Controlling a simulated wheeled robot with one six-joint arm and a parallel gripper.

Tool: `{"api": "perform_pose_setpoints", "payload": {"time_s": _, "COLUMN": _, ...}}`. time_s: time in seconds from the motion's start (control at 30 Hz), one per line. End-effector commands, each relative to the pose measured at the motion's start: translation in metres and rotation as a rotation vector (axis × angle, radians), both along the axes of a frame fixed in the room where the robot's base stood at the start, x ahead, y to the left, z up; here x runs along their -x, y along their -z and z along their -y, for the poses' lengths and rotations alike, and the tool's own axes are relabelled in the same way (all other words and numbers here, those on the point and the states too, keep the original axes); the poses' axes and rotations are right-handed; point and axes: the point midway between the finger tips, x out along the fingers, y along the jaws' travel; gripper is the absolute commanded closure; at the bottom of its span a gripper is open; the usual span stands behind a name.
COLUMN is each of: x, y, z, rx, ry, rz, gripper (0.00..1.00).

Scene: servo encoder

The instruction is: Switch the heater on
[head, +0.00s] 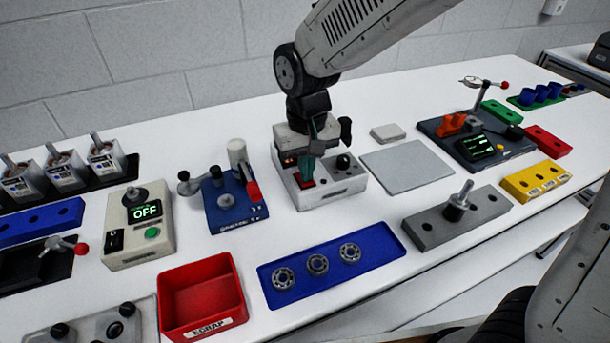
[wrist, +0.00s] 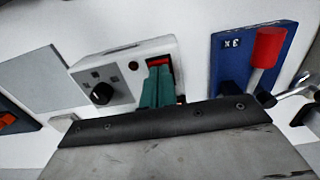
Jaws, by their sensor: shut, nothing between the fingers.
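A white box (head: 335,186), which I take to be the heater, stands at the middle of the table. On its top are a black knob (head: 345,161) and a red switch (head: 306,184). In the wrist view I see the box (wrist: 160,48), its knob (wrist: 102,93), a small dark red lamp (wrist: 133,66) and part of the red switch (wrist: 158,62). My gripper (head: 306,177) is shut and empty, pointing down over the switch. Its teal fingers (wrist: 158,72) cover most of the switch, and I cannot tell whether they touch it or which way it is set.
A blue press with a red handle (head: 252,190) stands close left of the box. A grey plate (head: 408,166) lies to its right. In front is a blue tray (head: 390,247) with bearings. Farther left, a beige box (head: 138,240) has a display reading OFF.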

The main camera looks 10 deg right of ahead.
Motion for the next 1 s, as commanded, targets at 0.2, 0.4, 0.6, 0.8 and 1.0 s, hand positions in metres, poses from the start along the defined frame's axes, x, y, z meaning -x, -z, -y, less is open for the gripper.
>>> {"api": "perform_pose_setpoints", "payload": {"time_s": 0.2, "x": 0.0, "y": 0.003, "z": 0.0, "rx": 0.0, "ry": 0.0, "rz": 0.0, "gripper": 1.0}}
{"api": "perform_pose_setpoints", "payload": {"time_s": 0.4, "x": 0.0, "y": 0.006, "z": 0.0, "rx": 0.0, "ry": 0.0, "rz": 0.0, "gripper": 1.0}}
{"api": "perform_pose_setpoints", "payload": {"time_s": 0.6, "x": 0.0, "y": -0.003, "z": 0.0, "rx": 0.0, "ry": 0.0, "rz": 0.001, "gripper": 1.0}}
{"api": "perform_pose_setpoints", "payload": {"time_s": 0.8, "x": 0.0, "y": -0.02, "z": 0.0, "rx": 0.0, "ry": 0.0, "rz": 0.001, "gripper": 1.0}}
{"api": "perform_pose_setpoints", "payload": {"time_s": 1.0, "x": 0.0, "y": -0.036, "z": 0.0, "rx": -0.001, "ry": 0.0, "rz": 0.002, "gripper": 1.0}}
